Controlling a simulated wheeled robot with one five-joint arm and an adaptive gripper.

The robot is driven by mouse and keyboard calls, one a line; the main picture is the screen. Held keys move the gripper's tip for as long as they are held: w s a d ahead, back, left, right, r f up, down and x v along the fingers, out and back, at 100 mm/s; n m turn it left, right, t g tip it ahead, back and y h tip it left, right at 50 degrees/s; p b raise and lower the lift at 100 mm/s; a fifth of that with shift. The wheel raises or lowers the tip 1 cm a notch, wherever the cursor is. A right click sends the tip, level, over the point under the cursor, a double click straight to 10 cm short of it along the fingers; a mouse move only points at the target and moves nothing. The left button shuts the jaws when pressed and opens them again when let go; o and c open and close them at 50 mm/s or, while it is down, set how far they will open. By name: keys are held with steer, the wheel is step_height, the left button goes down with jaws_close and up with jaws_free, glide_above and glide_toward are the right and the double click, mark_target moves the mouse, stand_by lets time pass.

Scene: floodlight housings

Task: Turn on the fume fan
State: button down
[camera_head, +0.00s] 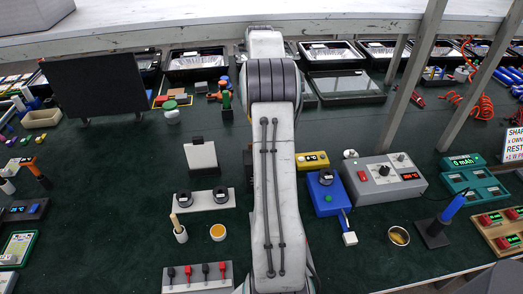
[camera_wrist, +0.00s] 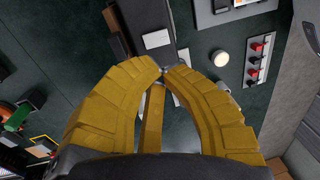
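No thing in view is plainly marked as the fume fan, so I cannot tell which it is. A grey control box (camera_head: 383,180) with a dark knob, a red switch and a red display stands farther right. My gripper (camera_wrist: 162,71) shows in the wrist view with its yellow fingers bowed and their tips together; nothing shows held between them. In the head view my arm hides the gripper.
A strip with red and black knobs (camera_head: 197,277) lies at the front; it also shows in the wrist view (camera_wrist: 257,59). A dark upright panel (camera_head: 99,86) stands at back left. A small yellow box (camera_head: 312,160) is near the arm. Slanted grey posts (camera_head: 416,65) cross the right side.

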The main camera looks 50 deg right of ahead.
steer(key=f, duration=0.1)
steer(key=f+p, duration=0.1)
steer(key=f, duration=0.1)
steer(key=f+p, duration=0.1)
steer(key=f, duration=0.1)
steer(key=shift+s+a+f, duration=0.1)
steer(key=shift+s+a, duration=0.2)
steer(key=shift+s+a+f+p, duration=0.1)
steer(key=shift+s+f+p, duration=0.05)
steer(key=shift+f+p, duration=1.95)
